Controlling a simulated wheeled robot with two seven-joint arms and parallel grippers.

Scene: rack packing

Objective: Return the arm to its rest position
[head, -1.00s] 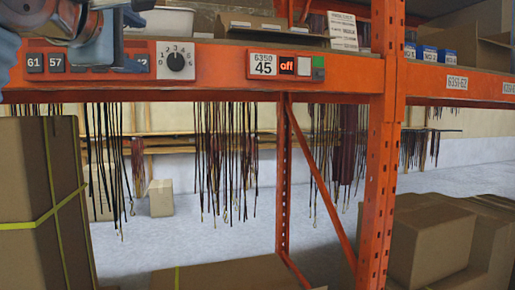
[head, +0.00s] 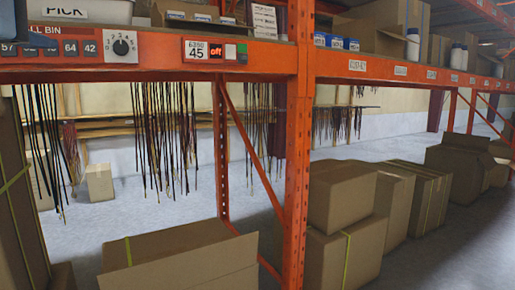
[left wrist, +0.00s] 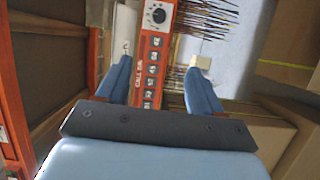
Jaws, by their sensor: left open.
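My left gripper (left wrist: 156,66) shows in the left wrist view with its two blue fingers apart and nothing between them. Beyond the fingers is the orange rack beam (left wrist: 150,72) with its numbered buttons and round dial. My left gripper is not in the head view now. My right gripper is in neither view. In the head view the orange beam (head: 150,64) carries the dial (head: 122,45) and the display panel (head: 215,50) reading 6350 45 and off.
A white bin (head: 80,10) marked PICK stands on the shelf. The orange upright (head: 297,150) stands mid-picture. Cardboard boxes (head: 342,195) line the floor below the rack. Dark cords (head: 165,135) hang behind. Grey floor shows between the boxes.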

